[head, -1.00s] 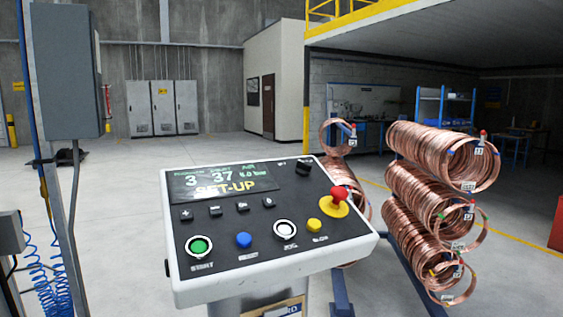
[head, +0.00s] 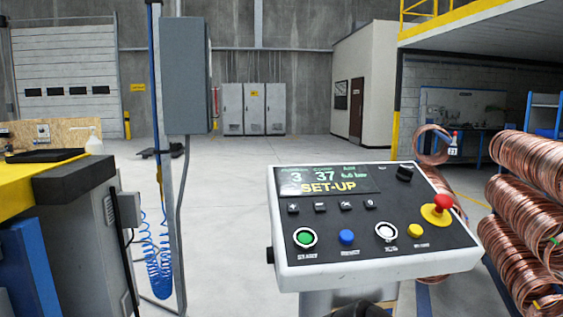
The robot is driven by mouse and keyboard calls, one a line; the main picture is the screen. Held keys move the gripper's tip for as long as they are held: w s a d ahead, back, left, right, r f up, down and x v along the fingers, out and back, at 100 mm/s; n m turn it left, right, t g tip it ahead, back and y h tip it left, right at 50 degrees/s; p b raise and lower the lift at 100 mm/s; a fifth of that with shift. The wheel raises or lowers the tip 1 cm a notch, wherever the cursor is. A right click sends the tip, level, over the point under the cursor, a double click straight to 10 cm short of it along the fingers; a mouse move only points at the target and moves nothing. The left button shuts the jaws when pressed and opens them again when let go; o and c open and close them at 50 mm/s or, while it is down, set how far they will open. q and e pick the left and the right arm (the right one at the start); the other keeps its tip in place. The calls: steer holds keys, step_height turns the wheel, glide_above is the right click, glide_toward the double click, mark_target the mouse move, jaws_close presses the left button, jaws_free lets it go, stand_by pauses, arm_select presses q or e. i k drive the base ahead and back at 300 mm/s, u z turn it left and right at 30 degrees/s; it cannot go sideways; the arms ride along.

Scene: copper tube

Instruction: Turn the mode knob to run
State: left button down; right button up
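The control panel (head: 375,262) stands tilted on a pedestal, right of centre in the head view. The black mode knob (head: 404,174) is at its upper right corner; its pointer and markings are too small to read. The display (head: 325,181) shows "SET-UP" in yellow, with 3 and 37 above. A dark shape shows at the bottom edge below the panel, and I cannot tell what it is. Neither of my grippers can be made out.
The panel also has a red emergency stop (head: 442,203), a green start button (head: 305,238) and a blue button (head: 346,237). Copper coils (head: 525,215) are stacked at right. A yellow-topped bench (head: 40,190) and grey box (head: 186,75) stand left. Open floor lies between.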

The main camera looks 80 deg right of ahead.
mark_target(403, 174)
steer(key=u, duration=0.05)
steer(key=k, duration=1.75)
steer(key=z, duration=1.35)
